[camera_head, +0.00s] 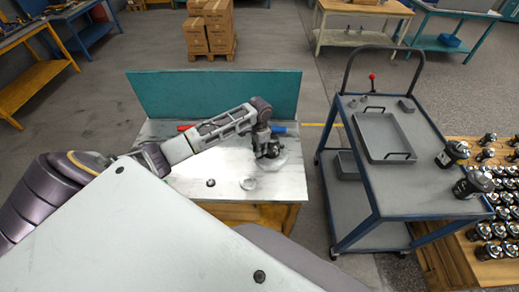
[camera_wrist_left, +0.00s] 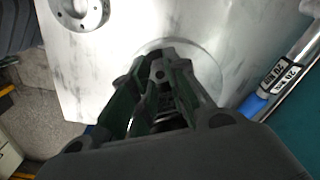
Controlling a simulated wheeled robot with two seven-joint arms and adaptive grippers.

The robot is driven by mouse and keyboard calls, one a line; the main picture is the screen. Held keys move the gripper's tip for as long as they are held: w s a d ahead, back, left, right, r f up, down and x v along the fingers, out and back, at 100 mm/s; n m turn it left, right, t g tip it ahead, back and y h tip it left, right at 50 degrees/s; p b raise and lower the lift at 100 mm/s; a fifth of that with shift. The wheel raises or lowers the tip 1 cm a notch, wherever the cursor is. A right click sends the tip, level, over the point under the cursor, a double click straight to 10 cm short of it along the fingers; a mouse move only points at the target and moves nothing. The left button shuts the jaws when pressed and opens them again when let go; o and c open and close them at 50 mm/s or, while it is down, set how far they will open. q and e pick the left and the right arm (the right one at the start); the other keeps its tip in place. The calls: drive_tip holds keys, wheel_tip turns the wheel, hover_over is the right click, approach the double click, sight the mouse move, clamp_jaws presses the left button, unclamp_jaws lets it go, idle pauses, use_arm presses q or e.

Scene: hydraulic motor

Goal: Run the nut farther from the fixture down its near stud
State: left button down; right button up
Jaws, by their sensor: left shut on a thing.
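My left gripper (camera_head: 267,152) points down over the right part of the bench, above a pale round base (camera_head: 279,164). In the left wrist view, my left gripper (camera_wrist_left: 163,62) has its fingers close together over a round disc (camera_wrist_left: 213,68). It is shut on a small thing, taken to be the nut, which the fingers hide. A dark cylindrical part shows deep between the fingers. The studs and the second nut cannot be made out. My right gripper is not in view.
A blue-handled tool (camera_head: 279,129) and a red-handled tool (camera_head: 185,127) lie near the teal back panel (camera_head: 215,92). A blue cart (camera_head: 427,180) stands to the right.

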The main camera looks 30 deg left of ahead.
use_arm(q)
drive_tip(key=shift+w+a+r+m, duration=0.2)
drive_tip(key=shift+w+a+m, duration=0.1)
drive_tip(key=shift+m, duration=2.2)
drive_tip(key=c, duration=1.6)
unclamp_jaws()
drive_tip(key=shift+o, duration=0.2)
drive_tip(key=shift+s+d+f, duration=0.15)
drive_tip(key=shift+d+f, duration=0.15)
drive_tip(key=shift+d, duration=0.05)
